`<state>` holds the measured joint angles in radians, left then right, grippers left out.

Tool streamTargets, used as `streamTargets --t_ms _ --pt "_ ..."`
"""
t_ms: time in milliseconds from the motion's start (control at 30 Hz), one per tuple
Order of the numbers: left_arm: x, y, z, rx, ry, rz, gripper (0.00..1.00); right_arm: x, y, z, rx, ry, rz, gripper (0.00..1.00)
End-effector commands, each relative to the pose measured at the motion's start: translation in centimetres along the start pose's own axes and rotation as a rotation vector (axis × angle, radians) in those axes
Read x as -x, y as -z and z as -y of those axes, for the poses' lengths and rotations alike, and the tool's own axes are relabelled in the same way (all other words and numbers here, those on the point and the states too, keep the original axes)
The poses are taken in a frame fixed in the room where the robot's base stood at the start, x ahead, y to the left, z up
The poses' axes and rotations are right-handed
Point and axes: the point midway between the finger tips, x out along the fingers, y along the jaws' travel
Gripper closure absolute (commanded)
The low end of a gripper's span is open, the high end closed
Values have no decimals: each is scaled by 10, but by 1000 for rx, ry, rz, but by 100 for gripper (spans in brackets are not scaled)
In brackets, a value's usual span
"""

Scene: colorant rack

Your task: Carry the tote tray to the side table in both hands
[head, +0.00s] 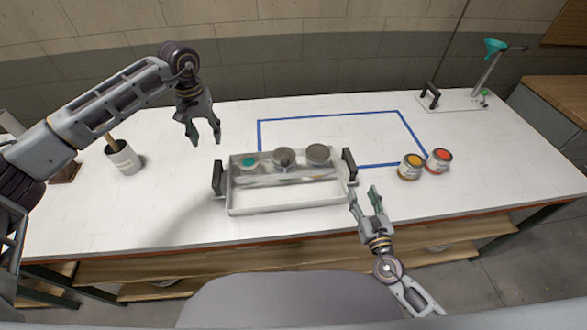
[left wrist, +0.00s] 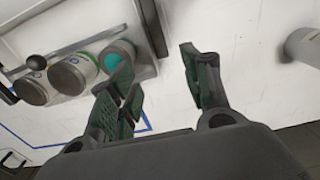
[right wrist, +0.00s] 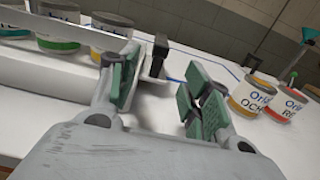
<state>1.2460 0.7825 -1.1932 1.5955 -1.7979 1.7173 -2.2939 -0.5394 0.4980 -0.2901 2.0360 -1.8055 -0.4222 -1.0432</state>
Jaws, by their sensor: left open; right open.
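The grey tote tray (head: 285,200) sits on the white table with a dark upright handle at each end. The left handle (head: 218,177) and right handle (head: 349,165) stand clear of both grippers. Several cans stand in the tray's back part, including one with a teal top (head: 248,163). My left gripper (head: 204,138) is open and empty, above the table, behind and left of the tray. My right gripper (head: 363,194) is open and empty, in front of the right handle; the right wrist view shows that handle (right wrist: 157,58) beyond its fingers.
An ochre can (head: 410,167) and a red can (head: 438,160) stand right of the tray. A blue outline (head: 330,115) marks the table behind it. A white pot (head: 124,158) stands at left, and a stand with a teal funnel (head: 487,75) at back right.

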Motion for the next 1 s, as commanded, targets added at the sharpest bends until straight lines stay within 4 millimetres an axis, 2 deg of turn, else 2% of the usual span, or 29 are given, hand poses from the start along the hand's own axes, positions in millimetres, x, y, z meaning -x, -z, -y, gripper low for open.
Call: streamTargets --t_ms 367,1000 --pt "-8 0 0 0 0 1 52 -8 0 0 0 2 1 52" --pt "-63 0 0 0 0 1 52 -63 0 0 -1 1 1 52"
